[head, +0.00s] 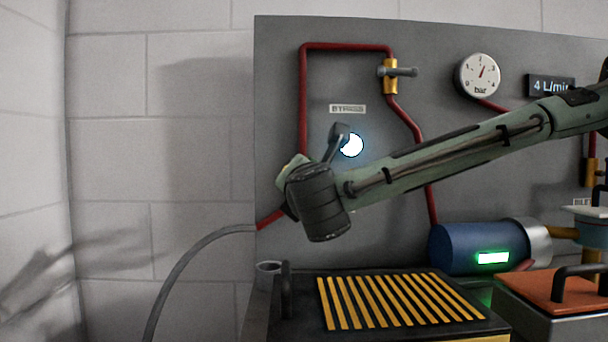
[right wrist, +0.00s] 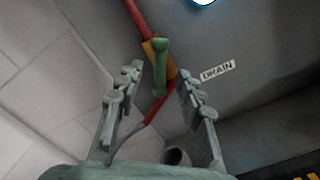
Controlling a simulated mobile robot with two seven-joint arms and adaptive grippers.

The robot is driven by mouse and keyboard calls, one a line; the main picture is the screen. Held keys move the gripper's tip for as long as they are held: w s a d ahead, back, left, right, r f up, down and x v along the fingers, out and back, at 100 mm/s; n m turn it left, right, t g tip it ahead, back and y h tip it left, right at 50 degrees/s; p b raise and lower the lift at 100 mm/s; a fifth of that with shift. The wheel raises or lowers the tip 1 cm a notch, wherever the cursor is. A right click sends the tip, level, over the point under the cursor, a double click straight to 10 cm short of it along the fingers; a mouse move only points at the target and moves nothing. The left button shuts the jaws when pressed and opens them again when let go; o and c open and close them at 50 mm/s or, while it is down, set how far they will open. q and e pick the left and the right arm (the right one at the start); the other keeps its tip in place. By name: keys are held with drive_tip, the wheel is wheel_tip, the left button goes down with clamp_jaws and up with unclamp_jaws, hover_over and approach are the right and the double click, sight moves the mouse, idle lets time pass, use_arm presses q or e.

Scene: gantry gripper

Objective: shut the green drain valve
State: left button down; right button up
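The drain valve shows in the right wrist view, with a brass body (right wrist: 151,50) on a red pipe and a green lever handle (right wrist: 160,68). The handle lies roughly along the pipe. A "DRAIN" label (right wrist: 218,70) is to its right. My right gripper (right wrist: 160,71) is open and empty, with one finger on each side of the handle in that view. I see gaps on both sides; I cannot tell the remaining depth. In the head view my right wrist (head: 318,203) hides the drain valve and most of the gripper. My left gripper is not in view.
A bypass valve (head: 390,76) with a grey lever sits higher on the grey panel (head: 280,80). A lit round lamp (head: 352,145) is close to my wrist. A grey hose (head: 185,265) hangs left.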

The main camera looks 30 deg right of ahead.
drive_tip(key=shift+x, duration=1.75)
drive_tip(key=shift+c, duration=0.2)
